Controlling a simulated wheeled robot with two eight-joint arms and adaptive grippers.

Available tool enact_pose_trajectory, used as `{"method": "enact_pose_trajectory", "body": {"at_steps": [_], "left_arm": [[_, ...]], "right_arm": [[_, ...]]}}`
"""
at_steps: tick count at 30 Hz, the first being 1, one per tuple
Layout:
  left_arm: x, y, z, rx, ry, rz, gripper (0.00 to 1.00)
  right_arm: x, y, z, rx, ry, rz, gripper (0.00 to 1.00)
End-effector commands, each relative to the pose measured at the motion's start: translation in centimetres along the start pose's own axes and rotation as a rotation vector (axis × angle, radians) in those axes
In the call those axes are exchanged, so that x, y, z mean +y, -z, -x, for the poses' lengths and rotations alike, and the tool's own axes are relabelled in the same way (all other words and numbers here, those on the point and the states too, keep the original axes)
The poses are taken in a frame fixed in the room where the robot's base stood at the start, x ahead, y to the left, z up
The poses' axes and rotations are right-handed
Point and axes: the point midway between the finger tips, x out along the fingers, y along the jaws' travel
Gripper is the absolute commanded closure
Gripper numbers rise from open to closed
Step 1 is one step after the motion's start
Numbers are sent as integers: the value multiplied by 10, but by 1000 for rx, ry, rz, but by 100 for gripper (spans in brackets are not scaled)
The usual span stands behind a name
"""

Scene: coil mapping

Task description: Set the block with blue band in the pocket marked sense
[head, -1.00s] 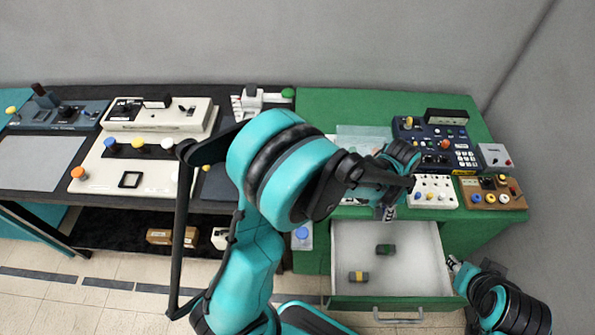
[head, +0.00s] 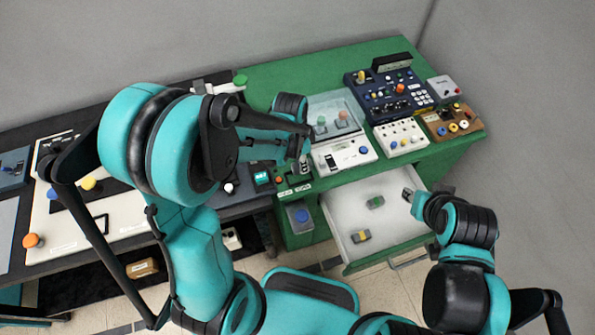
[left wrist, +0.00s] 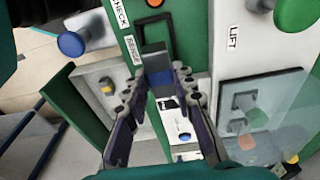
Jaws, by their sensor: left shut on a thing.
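My left gripper (left wrist: 160,78) is shut on the block with blue band (left wrist: 156,62), a grey block whose blue band shows between the fingertips. It holds the block over the green surface, beside the label reading sense (left wrist: 133,50) and a black-edged pocket (left wrist: 171,30). I cannot tell whether the block's end touches the pocket. In the head view my left gripper (head: 303,166) is low at the green table's front left corner, and the block is too small to make out. My right gripper (head: 407,194) is near the open drawer; its jaws are too small to judge.
The open drawer (head: 395,222) holds a green-banded block (head: 375,202) and a yellow-banded block (head: 361,237). A white panel (head: 358,152), a clear cover (head: 335,108) and a blue control box (head: 372,99) stand to the right. A blue knob (left wrist: 71,44) sits near the pockets.

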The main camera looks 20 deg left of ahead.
Motion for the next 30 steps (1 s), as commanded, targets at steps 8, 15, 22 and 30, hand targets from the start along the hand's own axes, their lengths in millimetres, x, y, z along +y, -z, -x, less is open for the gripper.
{"method": "enact_pose_trajectory", "body": {"at_steps": [8,15,22,30], "left_arm": [[-2,-13,-18,0,0,-1,100],[-2,-16,-46,1,0,-1,100],[-2,-16,-45,1,0,-1,100],[-2,-16,-48,1,0,-1,54]], "right_arm": [[0,-5,-7,0,0,0,68],[0,-12,-17,0,0,0,68],[0,-11,-16,0,0,0,68],[0,-13,-18,0,0,0,68]]}}
